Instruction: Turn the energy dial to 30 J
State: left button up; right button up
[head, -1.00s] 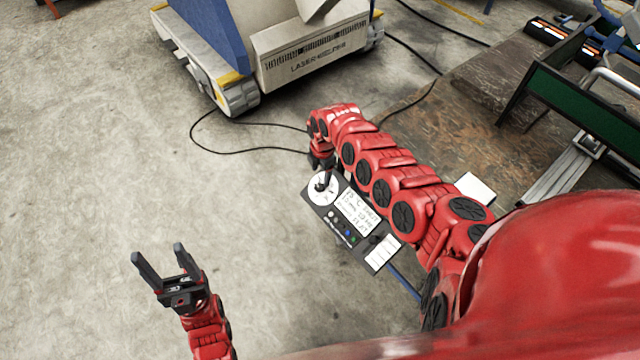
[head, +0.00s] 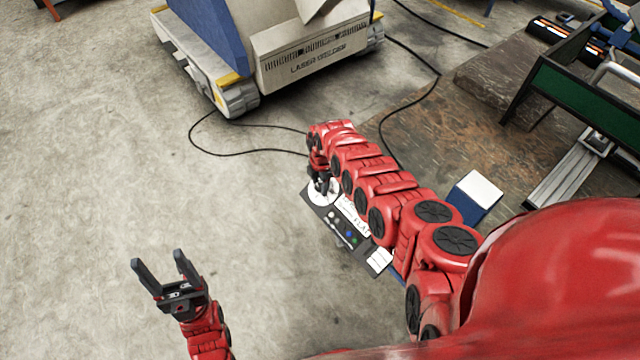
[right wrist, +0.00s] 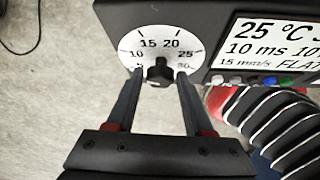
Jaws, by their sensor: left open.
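My right gripper (right wrist: 160,76) has one finger on each side of the knob, with a small gap showing on both sides. In the head view my right gripper (head: 322,186) covers most of the knob. I cannot tell exactly where the knob points. My left gripper (head: 160,258) is open and empty, well left of the panel.
A screen (right wrist: 270,40) with text and several coloured buttons (right wrist: 262,81) lie beside the dial. My right arm partly covers the screen in the head view. A laser welder (head: 310,55) stands behind, with black cables (head: 240,153) on the floor. Open floor lies at left.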

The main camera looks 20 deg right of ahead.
grip_shut()
